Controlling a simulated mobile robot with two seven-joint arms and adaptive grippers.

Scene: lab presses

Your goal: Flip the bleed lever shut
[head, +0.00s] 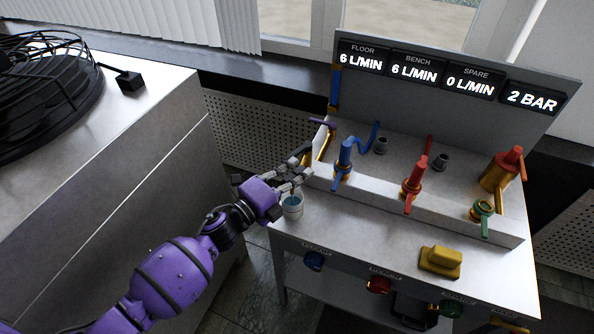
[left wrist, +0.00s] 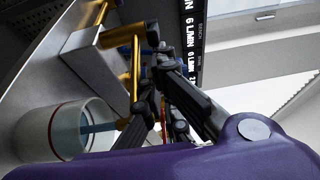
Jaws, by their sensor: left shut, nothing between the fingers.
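A brass bleed pipe (head: 326,146) stands at the left end of the bench, with a thin purple lever (head: 322,123) at its top that looks like the bleed lever. My left gripper (head: 303,160) is shut and empty, right beside the pipe; I cannot tell whether it touches. In the left wrist view the shut fingers (left wrist: 158,62) are close to the brass pipe (left wrist: 136,65); no purple lever can be made out there. A pale cup (head: 292,208) sits below my gripper. It also shows in the left wrist view (left wrist: 50,130), with a blue stream at its mouth. My right gripper is out of view.
Blue (head: 343,160), red (head: 413,178) and green (head: 482,212) valves stand along the bench. A yellow block (head: 440,262) lies at the front. The display panel (head: 455,75) reads 6, 6, 0 L/MIN and 2 BAR. A grey cabinet (head: 150,150) is at left.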

